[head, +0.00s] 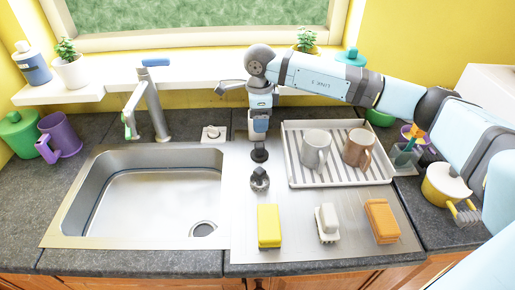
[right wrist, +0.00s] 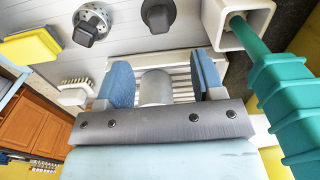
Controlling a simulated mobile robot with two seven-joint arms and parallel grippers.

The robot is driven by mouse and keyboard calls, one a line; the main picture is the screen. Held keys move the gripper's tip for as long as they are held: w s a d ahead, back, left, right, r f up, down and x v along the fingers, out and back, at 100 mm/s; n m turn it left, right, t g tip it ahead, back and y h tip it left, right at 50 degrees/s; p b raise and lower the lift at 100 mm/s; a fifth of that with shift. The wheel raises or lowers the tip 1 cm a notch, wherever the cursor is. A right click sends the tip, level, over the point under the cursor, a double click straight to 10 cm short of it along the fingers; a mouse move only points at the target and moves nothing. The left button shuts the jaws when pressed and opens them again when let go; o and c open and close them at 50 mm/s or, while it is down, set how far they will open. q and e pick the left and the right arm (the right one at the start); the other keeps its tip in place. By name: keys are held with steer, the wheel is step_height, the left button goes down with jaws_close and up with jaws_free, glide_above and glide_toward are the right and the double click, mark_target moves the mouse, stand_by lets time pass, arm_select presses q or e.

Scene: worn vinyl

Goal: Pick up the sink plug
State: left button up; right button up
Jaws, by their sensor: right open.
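The sink plug (head: 260,155), a dark disc with a knob, sits on the steel drainboard behind the metal strainer basket. It also shows in the right wrist view (right wrist: 157,14), at the top edge and partly cut off. My right gripper (head: 260,134) points down close above the plug in the head view. Its blue fingers (right wrist: 164,76) are apart, with nothing held between them; a grey mug shows in the background. The exact gap to the plug is hard to judge. My left gripper is out of view.
The strainer basket (head: 260,179) stands just in front of the plug. A dish rack (head: 300,183) with two mugs is to the right. A yellow sponge (head: 269,226), a white brush (head: 327,223) and an orange block (head: 381,221) lie in front. The sink (head: 140,190) is left.

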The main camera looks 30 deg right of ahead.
mark_target(259, 144)
step_height(259, 144, down, 5)
steer(key=shift+f, duration=0.1)
steer(key=shift+s+f+p, duration=0.1)
steer(key=shift+f+p, duration=0.55)
steer(key=shift+f, duration=1.95)
steer(key=c, duration=1)
steer(key=shift+r, duration=0.1)
